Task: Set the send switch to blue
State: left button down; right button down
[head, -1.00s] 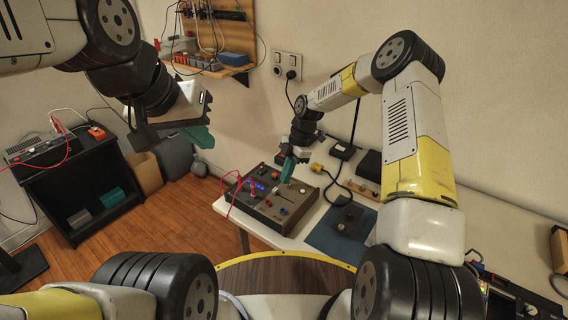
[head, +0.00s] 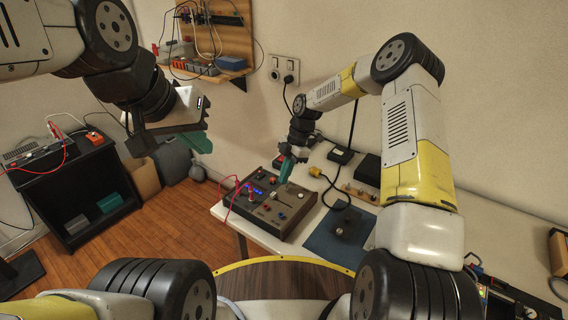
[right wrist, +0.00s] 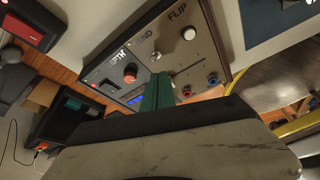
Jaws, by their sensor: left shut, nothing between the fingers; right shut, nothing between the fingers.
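The dark control box (head: 268,222) sits on the white table in the head view. Its grey panel fills the upper middle of the right wrist view, with a label ending in "ND" (right wrist: 143,29) beside "FLIP". A small light lever (right wrist: 156,56) shows below the "ND" label; its exact setting is hard to tell. A red jack (right wrist: 187,91) and a blue jack (right wrist: 212,78) lie to its right. My right gripper (head: 286,170) is shut and empty over the box; its teal fingers (right wrist: 158,92) hide part of the panel by the lever. My left gripper (head: 198,141) is shut, empty, in the air.
An orange-red knob (right wrist: 130,73) and a white knob (right wrist: 189,34) flank the lever. A red cable (head: 229,196) loops over the box's left side. A dark blue mat (head: 325,240) lies to the right. A wall shelf (head: 225,73) stands behind my left gripper.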

jog(key=shift+r, duration=0.1)
jog(key=v, duration=0.7)
jog(key=shift+r, duration=0.3)
jog(key=shift+w+d, duration=0.1)
jog(key=s+d+r+m+t+h, duration=0.1)
jog(key=s+d+r+m+t, duration=0.15)
jog(key=s+r+m, duration=0.6)
jog(key=s+d+r+m+t+h, duration=0.15)
jog(key=s+d+r+m, duration=0.35)
jog(key=r, duration=0.7)
jog(key=s+d+r+m+t, duration=0.1)
jog(key=s+r+m+t, duration=0.1)
jog(key=s+m, duration=0.3)
jog(key=s+d+r+m+t+y, duration=0.1)
jog(key=s+m, duration=0.4)
jog(key=s, duration=0.7)
jog(key=shift+s+d+r+t, duration=0.25)
jog(key=shift+d+r+t, duration=0.4)
jog(key=shift+d+t, duration=0.05)
